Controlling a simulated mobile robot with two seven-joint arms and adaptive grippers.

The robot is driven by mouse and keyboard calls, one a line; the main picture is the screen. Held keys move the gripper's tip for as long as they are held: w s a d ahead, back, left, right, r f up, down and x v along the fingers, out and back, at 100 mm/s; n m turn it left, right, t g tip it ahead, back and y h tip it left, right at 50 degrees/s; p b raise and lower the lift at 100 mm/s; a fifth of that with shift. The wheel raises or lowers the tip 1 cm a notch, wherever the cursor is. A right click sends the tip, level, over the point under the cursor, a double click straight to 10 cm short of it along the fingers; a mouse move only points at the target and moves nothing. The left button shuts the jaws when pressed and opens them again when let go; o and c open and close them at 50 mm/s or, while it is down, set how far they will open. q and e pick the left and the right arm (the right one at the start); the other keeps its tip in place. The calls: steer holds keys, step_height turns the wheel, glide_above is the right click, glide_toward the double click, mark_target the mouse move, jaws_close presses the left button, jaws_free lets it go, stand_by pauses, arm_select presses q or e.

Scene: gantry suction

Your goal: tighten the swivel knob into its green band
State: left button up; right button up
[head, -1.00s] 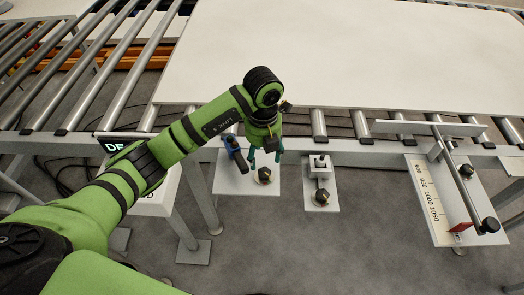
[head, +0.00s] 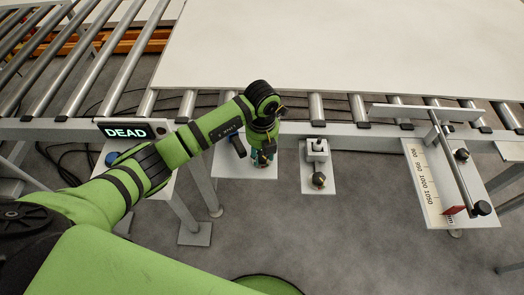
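A dark knob (head: 262,158) with a yellowish mark stands on a small white plate (head: 232,170) below the conveyor edge. A second dark knob (head: 318,180) stands on the neighbouring plate (head: 322,190), in front of a small pale block. I cannot tell which one is named the swivel knob, and no green band is legible. My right gripper is not in view.
A blue-and-black handle (head: 236,145) stands close left of my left gripper. A display reading DEAD (head: 126,131) is further left. A scale plate (head: 432,190) with a rod is at right. A large white board (head: 320,45) lies on the rollers. The grey floor in front is clear.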

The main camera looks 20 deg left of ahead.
mark_target(262, 154)
arm_select(q)
steer(key=shift+w, duration=0.1)
steer(key=shift+f+m+b, duration=0.15)
steer(key=shift+m+b, duration=0.6)
steer(key=shift+m, duration=0.35)
steer(key=shift+r, duration=0.2)
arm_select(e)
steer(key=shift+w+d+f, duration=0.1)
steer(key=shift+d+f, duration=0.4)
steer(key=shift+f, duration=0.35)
arm_select(q)
steer(key=o, duration=1.1)
steer(key=shift+f, duration=0.1)
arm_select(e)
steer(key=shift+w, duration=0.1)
arm_select(q)
steer(key=shift+o, duration=0.2)
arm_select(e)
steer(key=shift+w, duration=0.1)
arm_select(q)
steer(key=shift+r, duration=0.2)
step_height(262, 154, up, 12)
steer(key=shift+f, duration=0.15)
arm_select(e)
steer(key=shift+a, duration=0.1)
